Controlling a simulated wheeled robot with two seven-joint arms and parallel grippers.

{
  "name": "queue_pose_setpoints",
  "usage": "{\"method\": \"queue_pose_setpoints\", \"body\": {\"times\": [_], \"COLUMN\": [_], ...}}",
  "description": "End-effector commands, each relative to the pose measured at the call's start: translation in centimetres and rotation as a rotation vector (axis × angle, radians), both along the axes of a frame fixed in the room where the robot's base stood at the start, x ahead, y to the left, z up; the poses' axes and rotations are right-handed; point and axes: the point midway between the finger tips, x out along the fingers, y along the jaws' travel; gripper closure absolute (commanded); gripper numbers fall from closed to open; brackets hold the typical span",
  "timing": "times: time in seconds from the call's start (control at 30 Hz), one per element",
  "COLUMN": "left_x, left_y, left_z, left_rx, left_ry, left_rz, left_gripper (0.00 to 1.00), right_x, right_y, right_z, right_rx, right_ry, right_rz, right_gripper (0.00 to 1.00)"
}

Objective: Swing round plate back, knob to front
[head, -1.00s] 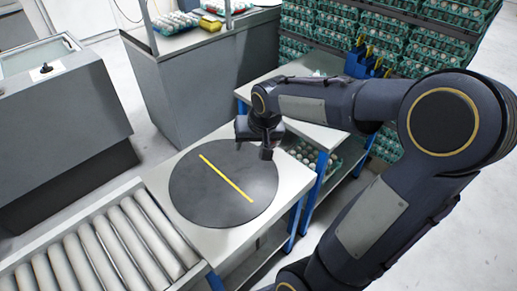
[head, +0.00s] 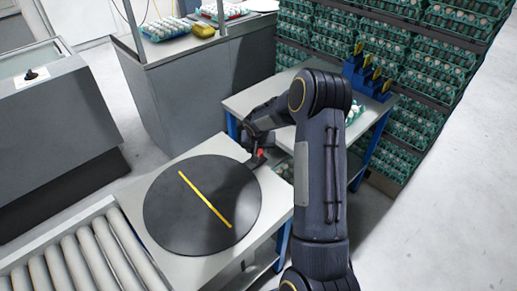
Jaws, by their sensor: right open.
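The round plate (head: 170,215) is a dark grey disc lying flat on a light table (head: 150,168). A yellow stripe (head: 205,199) runs across it from upper left to lower right. A small red knob (head: 261,152) shows at the plate's far right edge, partly hidden by my right gripper. My right gripper (head: 257,159) is open at that edge, right around or beside the knob; I cannot tell which, nor whether it touches. My left gripper is not in view.
A roller conveyor (head: 75,255) adjoins the table at lower left. A side table (head: 240,103) with blue holders (head: 370,78) stands behind my right arm. Stacked egg trays (head: 420,60) fill the back right. A grey cabinet (head: 180,95) stands behind the plate.

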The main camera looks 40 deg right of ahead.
Motion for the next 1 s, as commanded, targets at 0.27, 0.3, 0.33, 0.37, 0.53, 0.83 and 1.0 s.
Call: {"method": "queue_pose_setpoints", "body": {"times": [0.27, 0.3, 0.33, 0.37, 0.53, 0.83, 1.0], "left_x": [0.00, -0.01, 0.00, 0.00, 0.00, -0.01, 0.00], "left_y": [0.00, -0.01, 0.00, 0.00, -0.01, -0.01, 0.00], "left_z": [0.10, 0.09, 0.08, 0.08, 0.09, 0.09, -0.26], "left_rx": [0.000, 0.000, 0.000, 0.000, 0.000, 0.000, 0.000], "left_ry": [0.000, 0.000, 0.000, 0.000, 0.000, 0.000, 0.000], "left_rz": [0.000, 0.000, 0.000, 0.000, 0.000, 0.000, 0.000], "left_gripper": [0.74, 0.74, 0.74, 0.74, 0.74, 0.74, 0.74], "right_x": [0.29, 0.28, 0.27, 0.27, 0.26, 0.25, 0.07], "right_y": [-0.16, -0.16, -0.15, -0.15, -0.16, -0.14, -0.14], "right_z": [-0.73, -0.72, -0.72, -0.72, -0.70, -0.68, -0.79], "right_rx": [0.000, 0.000, 0.000, 0.000, 0.000, 0.000, 0.000], "right_ry": [-0.001, -0.001, -0.001, -0.001, -0.001, -0.001, -0.001], "right_rz": [0.001, 0.001, 0.001, 0.001, 0.001, 0.001, -0.005], "right_gripper": [0.45, 0.45, 0.45, 0.45, 0.67, 1.00, 1.00]}}
